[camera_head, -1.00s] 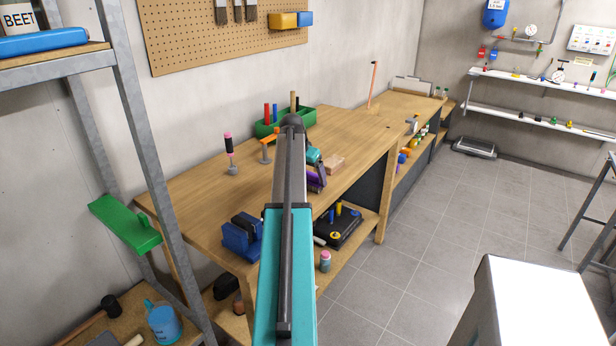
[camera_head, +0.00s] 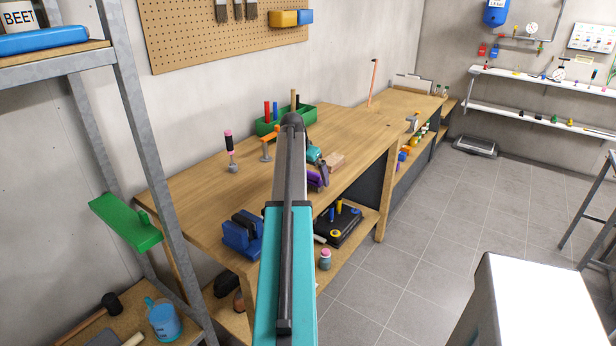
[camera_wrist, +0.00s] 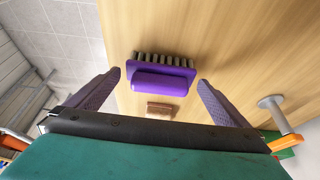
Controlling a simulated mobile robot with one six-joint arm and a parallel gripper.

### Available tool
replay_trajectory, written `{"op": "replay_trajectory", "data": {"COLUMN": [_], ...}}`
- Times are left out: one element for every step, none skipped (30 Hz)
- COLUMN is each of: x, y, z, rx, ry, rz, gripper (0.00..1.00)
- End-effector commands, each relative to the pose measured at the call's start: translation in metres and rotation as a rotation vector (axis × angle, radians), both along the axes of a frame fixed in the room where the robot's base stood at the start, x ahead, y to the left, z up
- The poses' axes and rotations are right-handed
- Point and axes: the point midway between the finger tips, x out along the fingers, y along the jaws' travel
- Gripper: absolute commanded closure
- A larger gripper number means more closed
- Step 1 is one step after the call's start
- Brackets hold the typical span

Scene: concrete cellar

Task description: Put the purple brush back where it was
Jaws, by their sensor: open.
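The purple brush (camera_wrist: 160,80) shows in the wrist view, with its dark bristles turned toward the top of the picture. It rests on the wooden workbench top (camera_wrist: 225,40). My gripper (camera_wrist: 160,76) is open, with one finger left and one right of the brush in the picture. A visible gap separates each finger from the brush, so nothing is held. In the head view my gripper (camera_head: 318,178) is over the bench's front edge, partly behind my arm. I cannot clearly tell the brush from the purple fingers there.
A wooden block (camera_head: 334,161) lies close to my gripper. A green box (camera_head: 268,128) with upright handles stands at the back. A pink-and-black handled tool (camera_head: 230,145) and an orange-topped stand (camera_head: 266,150) are to the left. A blue vise-like piece (camera_head: 240,234) sits at the front.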

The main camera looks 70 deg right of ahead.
Motion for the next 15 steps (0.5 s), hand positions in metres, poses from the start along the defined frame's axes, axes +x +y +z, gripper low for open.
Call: {"op": "replay_trajectory", "data": {"x": [0.001, 0.001, 0.001, 0.001, 0.002, 0.002, 0.002, 0.003, 0.003, 0.004, 0.004, 0.005, 0.005, 0.005, 0.006], "y": [0.001, 0.002, 0.003, 0.004, 0.005, 0.006, 0.008, 0.009, 0.011, 0.012, 0.014, 0.016, 0.017, 0.019, 0.021], "z": [0.002, 0.004, 0.006, 0.008, 0.011, 0.014, 0.017, 0.021, 0.026, 0.029, 0.032, 0.038, 0.042, 0.046, 0.05], "rx": [-0.001, -0.001, -0.001, -0.001, 0.0, 0.0, -0.001, -0.002, -0.002, -0.001, -0.001, -0.001, -0.002, -0.002, -0.001], "ry": [-0.001, -0.001, -0.001, 0.0, 0.0, 0.0, 0.0, 0.0, -0.001, 0.0, 0.0, 0.0, -0.001, -0.001, 0.0], "rz": [0.0, 0.0, 0.0, 0.001, 0.001, 0.001, 0.001, 0.001, 0.002, 0.001, 0.001, 0.001, 0.002, 0.002, 0.001], "gripper": [0.0, 0.0, 0.0, 0.0, 0.0, 0.0, 0.0, 0.0, 0.0, 0.0, 0.0, 0.0, 0.0, 0.0, 0.0]}}
